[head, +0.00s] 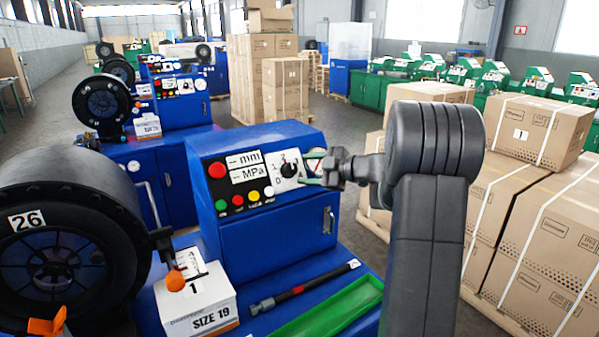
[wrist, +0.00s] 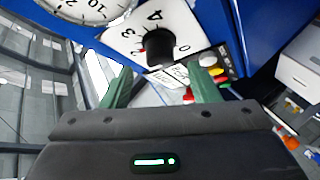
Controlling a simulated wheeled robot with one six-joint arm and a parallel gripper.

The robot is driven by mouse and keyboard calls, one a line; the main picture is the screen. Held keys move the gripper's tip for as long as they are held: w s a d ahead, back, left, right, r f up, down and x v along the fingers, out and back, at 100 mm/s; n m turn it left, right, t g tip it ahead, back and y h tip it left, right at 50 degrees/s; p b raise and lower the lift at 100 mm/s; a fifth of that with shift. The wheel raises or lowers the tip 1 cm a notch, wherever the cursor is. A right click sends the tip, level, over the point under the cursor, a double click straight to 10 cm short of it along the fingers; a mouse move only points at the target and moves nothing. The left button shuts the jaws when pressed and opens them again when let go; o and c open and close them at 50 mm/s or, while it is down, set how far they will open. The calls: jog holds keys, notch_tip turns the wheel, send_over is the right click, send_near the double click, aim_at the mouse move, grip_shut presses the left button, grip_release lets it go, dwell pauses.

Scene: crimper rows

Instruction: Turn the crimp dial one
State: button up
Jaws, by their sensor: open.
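The crimp dial is a black knob (head: 289,171) on a white numbered plate, on the sloped front of the blue crimper box in the head view. In the wrist view the knob (wrist: 159,47) sits at top centre, with 4, 3 and 0 readable around it. Its exact setting is too small to tell. My gripper (head: 311,173) is just right of the knob in the head view, in front of the gauge. In the wrist view my gripper (wrist: 163,82) shows two green fingers, open and empty. The knob appears ahead of the gap between them, apart from both.
A round gauge (wrist: 92,8) is beside the dial. A red button (head: 217,170) and several small coloured buttons are on the panel's left. A white SIZE 19 box (head: 205,312), a green tray (head: 335,312) and a black reel (head: 75,220) are nearby. Cartons (head: 540,215) stand right.

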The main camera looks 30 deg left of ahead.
aim_at(295, 169)
jog(key=b+v, duration=0.1)
jog(key=v, duration=0.9)
jog(key=shift+d, duration=0.1)
jog(key=p+x, duration=0.2)
jog(key=x, duration=1.2)
jog(key=shift+d, duration=0.1)
